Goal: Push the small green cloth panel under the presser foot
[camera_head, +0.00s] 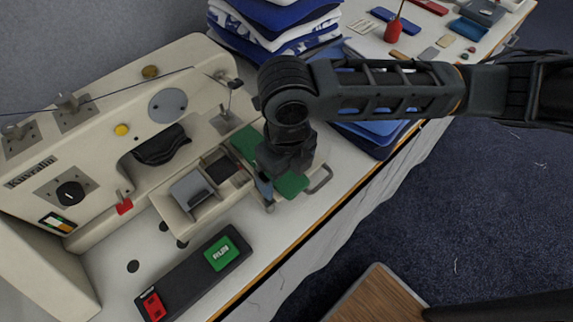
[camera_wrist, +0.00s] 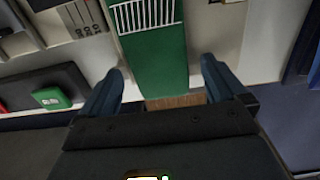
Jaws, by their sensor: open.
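The green cloth panel (camera_head: 291,185) lies on the machine bed beneath my gripper (camera_head: 278,180), which hides its middle. Its far part shows toward the needle end of the cream sewing machine (camera_head: 110,125). In the wrist view the panel (camera_wrist: 155,65) runs lengthwise between the two spread fingers of my gripper (camera_wrist: 162,68), with white stripes at its far end. My gripper is open, with a finger on either side of the panel; I cannot tell whether they touch it. The presser foot area (camera_head: 225,118) is at the machine's right end; the foot itself is too small to make out.
A stack of blue and white folded cloth (camera_head: 275,30) stands behind, and blue folded cloth (camera_head: 375,130) lies right of my gripper. A dark control strip with a green button (camera_head: 221,253) lies in front. A red bottle (camera_head: 393,30) stands farther back.

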